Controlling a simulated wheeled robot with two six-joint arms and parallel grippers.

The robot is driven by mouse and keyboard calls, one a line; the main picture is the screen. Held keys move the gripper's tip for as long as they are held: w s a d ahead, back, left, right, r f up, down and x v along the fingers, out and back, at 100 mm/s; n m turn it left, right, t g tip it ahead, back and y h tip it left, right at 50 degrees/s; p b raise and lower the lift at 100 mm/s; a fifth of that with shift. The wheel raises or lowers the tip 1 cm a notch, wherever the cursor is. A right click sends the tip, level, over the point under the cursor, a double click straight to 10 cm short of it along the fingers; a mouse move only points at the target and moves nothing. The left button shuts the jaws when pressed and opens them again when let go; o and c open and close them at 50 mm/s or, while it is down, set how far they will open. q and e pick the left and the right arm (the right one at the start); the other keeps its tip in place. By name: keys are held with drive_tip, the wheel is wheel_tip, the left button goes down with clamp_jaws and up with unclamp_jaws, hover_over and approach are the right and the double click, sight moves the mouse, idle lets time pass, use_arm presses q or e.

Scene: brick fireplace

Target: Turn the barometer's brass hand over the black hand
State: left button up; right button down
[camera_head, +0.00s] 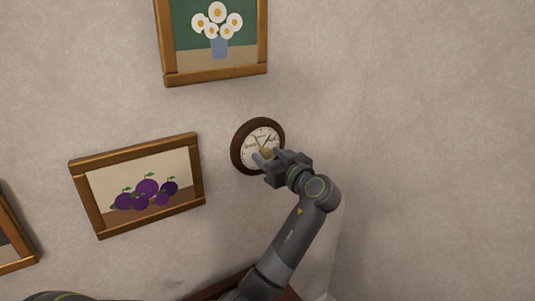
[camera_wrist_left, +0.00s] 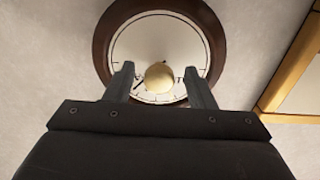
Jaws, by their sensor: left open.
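The round barometer (camera_head: 236,153) hangs on the wall, with a dark wooden rim and a pale dial. Thin dark lines like hands show on the dial in the head view, but I cannot tell brass from black. In the left wrist view the barometer (camera_wrist_left: 102,45) fills the top middle. A round brass-coloured knob (camera_wrist_left: 159,76) stands at the dial's middle. My left gripper (camera_head: 265,156) is at the dial's lower part. In the wrist view its open fingers (camera_wrist_left: 159,84) stand on either side of the knob, with gaps. The knob hides part of the dial. My right gripper is not in view.
A framed flower picture (camera_head: 217,77) hangs above the barometer and a framed plum picture (camera_head: 86,165) to its left. Another frame (camera_head: 15,265) shows at the left edge. The wall (camera_head: 440,130) to the right is bare.

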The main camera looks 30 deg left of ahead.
use_arm(q)
drive_tip(key=shift+d, duration=0.2)
drive_tip(key=shift+s+d+r, duration=0.1)
drive_tip(key=shift+d, duration=0.05)
drive_tip(key=shift+c, duration=2.3)
drive_tip(key=c, duration=0.5)
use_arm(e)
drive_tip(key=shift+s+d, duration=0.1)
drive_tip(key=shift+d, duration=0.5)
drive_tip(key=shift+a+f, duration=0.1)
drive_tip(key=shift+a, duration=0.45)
